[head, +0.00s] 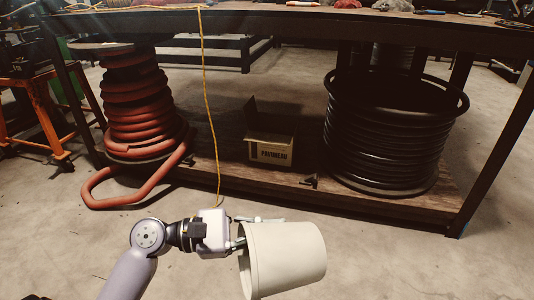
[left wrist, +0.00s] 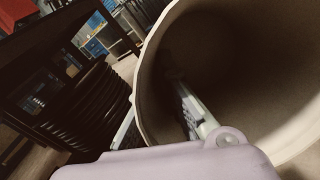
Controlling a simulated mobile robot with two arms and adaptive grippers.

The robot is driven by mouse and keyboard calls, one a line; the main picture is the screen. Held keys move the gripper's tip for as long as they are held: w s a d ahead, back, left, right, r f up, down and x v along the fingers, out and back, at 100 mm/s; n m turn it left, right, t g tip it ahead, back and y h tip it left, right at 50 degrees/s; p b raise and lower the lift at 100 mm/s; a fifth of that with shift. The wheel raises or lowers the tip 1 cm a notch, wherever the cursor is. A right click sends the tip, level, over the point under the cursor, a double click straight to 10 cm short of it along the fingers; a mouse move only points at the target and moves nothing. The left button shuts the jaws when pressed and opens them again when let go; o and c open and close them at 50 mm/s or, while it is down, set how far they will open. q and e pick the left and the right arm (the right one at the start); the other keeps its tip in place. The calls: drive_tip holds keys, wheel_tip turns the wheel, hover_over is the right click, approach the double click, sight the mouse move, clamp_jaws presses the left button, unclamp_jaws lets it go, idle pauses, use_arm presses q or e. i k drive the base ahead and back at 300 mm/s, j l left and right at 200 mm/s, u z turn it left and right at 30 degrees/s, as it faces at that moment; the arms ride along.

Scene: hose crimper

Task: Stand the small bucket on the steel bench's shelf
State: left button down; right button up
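The small bucket (head: 287,258) is pale cream and tilted on its side in front of the bench, its mouth toward my left gripper (head: 243,232). That gripper is shut on the bucket's wall at the rim, one finger inside and one outside. In the left wrist view the bucket's open mouth (left wrist: 245,75) fills the right side, with a finger of the gripper (left wrist: 160,122) reaching into it. The steel bench (head: 290,20) has a dark frame and a low wooden shelf (head: 222,173). My right gripper is not in view.
On the shelf stand a coil of red hose (head: 135,100) at left, an open cardboard box (head: 270,150) in the middle and a large black hose coil (head: 385,140) at right. A yellow cord (head: 207,100) hangs down the front. Bare shelf shows beside the box.

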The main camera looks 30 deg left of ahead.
sight(221, 162)
drive_tip(key=i+j, duration=0.25)
drive_tip(key=j, duration=0.2)
drive_tip(key=i+j, duration=0.2)
drive_tip(key=j, duration=0.25)
drive_tip(key=i+j, duration=0.25)
drive_tip(key=j, duration=0.25)
drive_tip(key=i+j, duration=0.25)
drive_tip(key=j, duration=0.2)
drive_tip(key=i+j, duration=0.2)
drive_tip(key=j, duration=0.25)
drive_tip(key=i+j, duration=0.25)
drive_tip(key=j, duration=0.2)
drive_tip(key=i+j, duration=0.25)
drive_tip(key=j, duration=0.2)
drive_tip(key=i+j+z, duration=0.1)
drive_tip(key=j, duration=0.35)
drive_tip(key=i, duration=0.1)
